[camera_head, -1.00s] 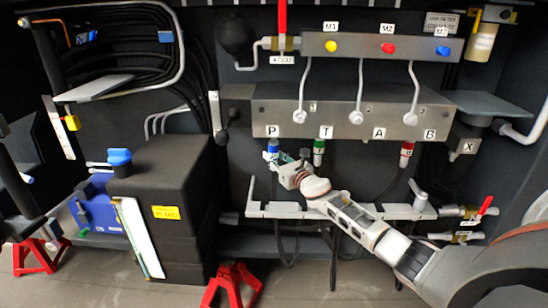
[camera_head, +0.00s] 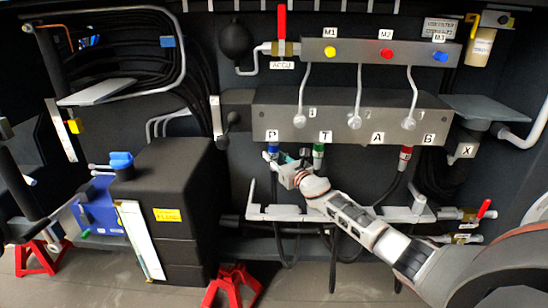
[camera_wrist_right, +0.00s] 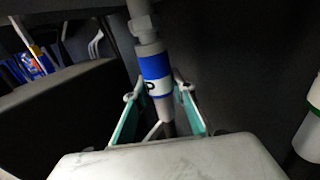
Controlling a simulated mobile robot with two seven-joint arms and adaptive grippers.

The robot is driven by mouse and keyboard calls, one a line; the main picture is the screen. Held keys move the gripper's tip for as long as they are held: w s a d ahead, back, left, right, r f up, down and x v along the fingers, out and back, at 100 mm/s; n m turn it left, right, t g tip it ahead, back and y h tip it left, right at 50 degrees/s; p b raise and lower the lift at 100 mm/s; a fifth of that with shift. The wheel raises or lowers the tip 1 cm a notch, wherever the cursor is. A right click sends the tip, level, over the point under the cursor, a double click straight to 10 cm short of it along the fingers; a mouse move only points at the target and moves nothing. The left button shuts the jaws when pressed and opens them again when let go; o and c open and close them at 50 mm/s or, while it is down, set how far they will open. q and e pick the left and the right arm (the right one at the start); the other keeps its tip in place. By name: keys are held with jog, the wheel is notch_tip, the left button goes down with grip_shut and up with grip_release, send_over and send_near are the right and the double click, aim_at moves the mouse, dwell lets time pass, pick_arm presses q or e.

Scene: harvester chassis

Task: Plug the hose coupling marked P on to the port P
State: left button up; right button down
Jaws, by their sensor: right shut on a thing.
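The hose coupling marked P (camera_wrist_right: 156,72) has a blue band and a white band with a P. It also shows in the head view as a small blue piece (camera_head: 271,149) just below the P label of the valve block. My right gripper (camera_wrist_right: 160,97) is shut on it, with a teal finger on each side. The coupling stands roughly upright and appears in line with a grey fitting (camera_wrist_right: 147,32) above it. I cannot tell whether it is fully seated on port P. The fingers are small and partly hidden in the head view. My left gripper is not in view.
A grey bracket rail (camera_head: 275,213) runs below. Black hoses hang there. A black box (camera_head: 178,180) stands to the left.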

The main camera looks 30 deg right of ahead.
jog(key=shift+w+r+p, duration=0.1)
jog(key=shift+r+p, duration=0.3)
jog(key=shift+r, duration=0.4)
